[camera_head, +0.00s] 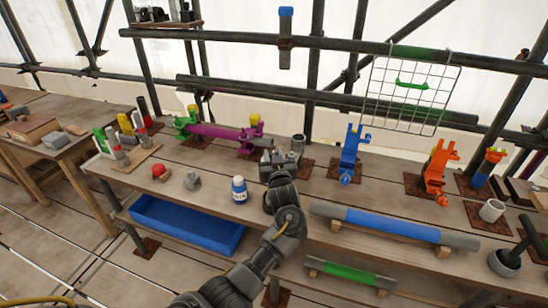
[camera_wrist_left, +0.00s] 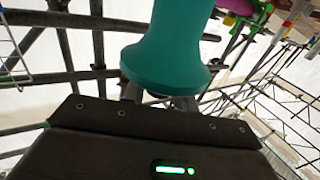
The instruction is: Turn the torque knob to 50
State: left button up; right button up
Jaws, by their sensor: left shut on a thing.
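My left gripper (camera_head: 281,160) is over the back middle of the wooden bench, its arm reaching up from the bottom of the head view. In the left wrist view it is shut on a smooth teal part with a flared end (camera_wrist_left: 168,62), which fills the upper middle. In the head view the gripper hides this part. No torque scale, number or marked knob can be read, so I cannot tell whether the teal part is the knob. My right gripper is in neither view.
A grey cup (camera_head: 298,143) stands close by the gripper. A blue-banded pipe (camera_head: 380,225) lies to the right. Blue (camera_head: 350,152) and orange (camera_head: 437,165) clamps stand behind. Bare bench lies around the bottle.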

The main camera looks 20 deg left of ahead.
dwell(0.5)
pick_arm(q)
jog(key=o, duration=1)
jog(key=shift+c, duration=0.2)
